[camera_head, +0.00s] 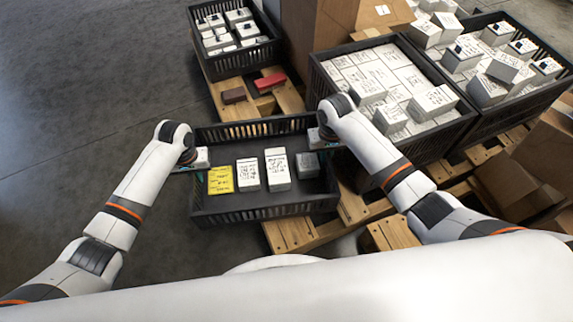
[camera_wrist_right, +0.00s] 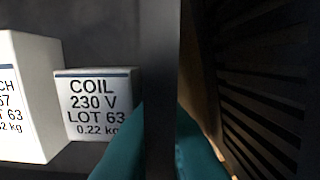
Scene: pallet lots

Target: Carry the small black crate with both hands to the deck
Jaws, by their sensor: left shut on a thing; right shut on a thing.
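The small black crate (camera_head: 265,212) is in front of me in the head view. In the right wrist view the dark wall (camera_wrist_right: 162,60) stands between the teal fingers (camera_wrist_right: 165,150), beside a white COIL box (camera_wrist_right: 95,105). A wooden pallet deck (camera_head: 290,233) shows under and beyond the crate; I cannot tell whether they touch.
Another black crate with white boxes (camera_head: 208,70) stands at the deck's far end, near a red block (camera_head: 270,81) and a brown block (camera_head: 233,95). Large full black crates (camera_head: 462,125) and cardboard boxes (camera_head: 545,150) crowd the right. Grey floor (camera_head: 90,90) is clear at left.

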